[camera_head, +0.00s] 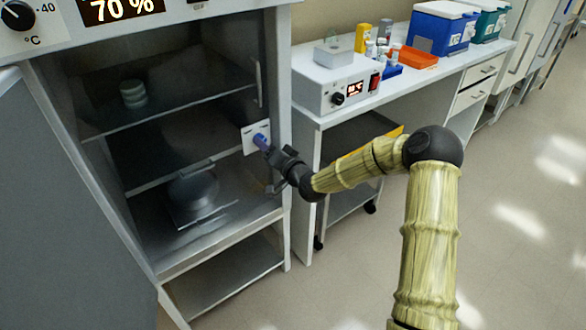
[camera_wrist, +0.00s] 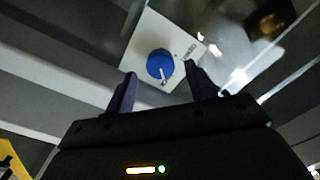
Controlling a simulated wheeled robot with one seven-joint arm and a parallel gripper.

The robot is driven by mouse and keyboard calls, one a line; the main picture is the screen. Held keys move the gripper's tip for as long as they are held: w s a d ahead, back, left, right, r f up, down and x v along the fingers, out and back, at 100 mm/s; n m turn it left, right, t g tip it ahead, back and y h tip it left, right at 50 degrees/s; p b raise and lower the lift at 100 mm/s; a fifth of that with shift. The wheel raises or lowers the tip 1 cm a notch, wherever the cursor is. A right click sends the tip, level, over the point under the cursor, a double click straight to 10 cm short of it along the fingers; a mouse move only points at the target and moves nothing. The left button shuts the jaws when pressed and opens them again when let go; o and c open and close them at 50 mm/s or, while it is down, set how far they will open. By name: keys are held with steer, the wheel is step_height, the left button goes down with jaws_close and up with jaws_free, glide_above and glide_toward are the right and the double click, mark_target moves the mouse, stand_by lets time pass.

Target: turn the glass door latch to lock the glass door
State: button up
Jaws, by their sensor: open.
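The glass door latch (camera_wrist: 160,65) is a round blue knob with a pale pointer mark, on a white plate (camera_wrist: 185,37). In the head view the latch (camera_head: 260,141) sits at the right edge of the cabinet's glass door (camera_head: 190,110), below a vertical bar handle (camera_head: 258,82). My gripper (camera_head: 270,150) is right at the latch in the head view. In the wrist view my gripper (camera_wrist: 160,90) is open, with its two dark fingers on either side of and just short of the knob. Contact cannot be made out.
A grey door panel (camera_head: 70,190) stands at the left. Behind the glass, a round dish (camera_head: 193,188) rests on a shelf. The floor at right is clear.

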steer(key=v, duration=1.4)
steer(key=shift+d+p, duration=0.15)
steer(key=shift+p, duration=0.15)
steer(key=shift+s, duration=0.15)
